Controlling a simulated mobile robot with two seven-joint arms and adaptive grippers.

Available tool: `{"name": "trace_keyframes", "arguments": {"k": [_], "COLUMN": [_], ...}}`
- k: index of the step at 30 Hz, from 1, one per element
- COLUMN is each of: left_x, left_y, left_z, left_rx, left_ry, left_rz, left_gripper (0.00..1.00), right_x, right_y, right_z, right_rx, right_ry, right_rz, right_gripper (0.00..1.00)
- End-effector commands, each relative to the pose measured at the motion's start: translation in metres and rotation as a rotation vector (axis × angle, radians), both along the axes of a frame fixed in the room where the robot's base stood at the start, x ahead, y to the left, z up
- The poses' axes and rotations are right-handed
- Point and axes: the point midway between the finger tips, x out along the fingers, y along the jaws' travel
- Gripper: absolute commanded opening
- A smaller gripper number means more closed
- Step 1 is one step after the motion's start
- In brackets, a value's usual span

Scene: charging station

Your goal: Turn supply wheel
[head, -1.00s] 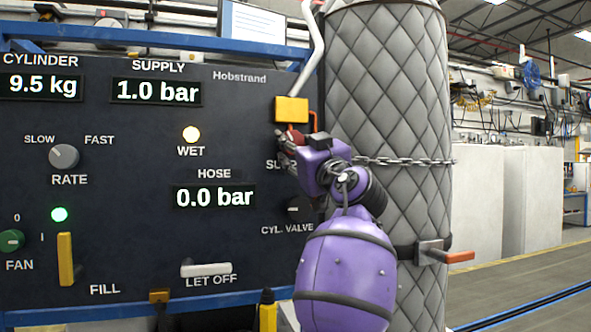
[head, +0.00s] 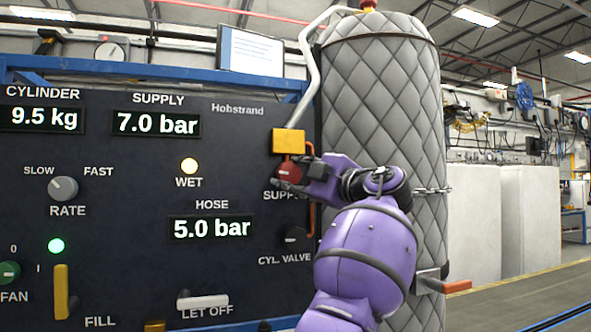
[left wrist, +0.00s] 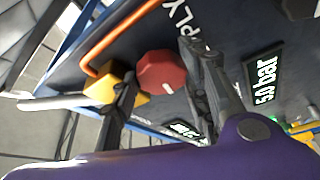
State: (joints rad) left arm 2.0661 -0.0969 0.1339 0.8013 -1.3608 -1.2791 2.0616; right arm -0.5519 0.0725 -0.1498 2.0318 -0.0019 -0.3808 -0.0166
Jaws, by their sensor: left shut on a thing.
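The red supply wheel (head: 288,172) sits on the dark panel, just under a yellow block, above the partly hidden "SUPPLY" label. My left gripper (head: 291,176) reaches it from the right and is shut on it. In the left wrist view the octagonal red wheel (left wrist: 161,71) lies between the two dark fingers of the left gripper (left wrist: 160,84). The supply display (head: 156,124) reads 7.0 bar and the hose display (head: 212,228) reads 5.0 bar. My right gripper is not in view.
A yellow block (head: 288,141) with a pale pipe (head: 313,75) stands above the wheel. An orange pipe (head: 311,215) runs down beside it. A quilted grey cylinder (head: 385,100) with a chain stands close on the right. The cylinder valve knob (head: 295,237) sits below.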

Motion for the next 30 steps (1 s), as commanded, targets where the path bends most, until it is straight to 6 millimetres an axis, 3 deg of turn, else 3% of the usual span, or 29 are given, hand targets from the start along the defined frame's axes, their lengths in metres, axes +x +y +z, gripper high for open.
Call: {"name": "trace_keyframes", "arguments": {"k": [1, 12, 26, 27, 30], "left_x": [-0.0026, -0.0023, -0.0021, -0.0021, -0.0021], "left_y": [-0.0004, 0.0001, 0.0005, 0.0005, 0.0007], "left_z": [0.0099, 0.0094, 0.0089, 0.009, 0.0085], "left_rx": [-0.021, -0.14, -0.155, -0.155, -0.154], "left_ry": [-0.02, -0.06, -0.066, -0.066, -0.064], "left_rz": [-0.001, -0.001, 0.0, 0.0, 0.0], "left_gripper": [0.16, 0.16, 0.16, 0.43, 0.56], "right_x": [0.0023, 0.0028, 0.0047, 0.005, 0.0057], "right_y": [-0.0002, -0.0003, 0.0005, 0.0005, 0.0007], "right_z": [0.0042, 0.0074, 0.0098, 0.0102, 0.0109], "right_rx": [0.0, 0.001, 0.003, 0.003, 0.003], "right_ry": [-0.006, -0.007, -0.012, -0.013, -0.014], "right_rz": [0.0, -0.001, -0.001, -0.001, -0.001], "right_gripper": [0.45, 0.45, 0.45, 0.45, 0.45]}}
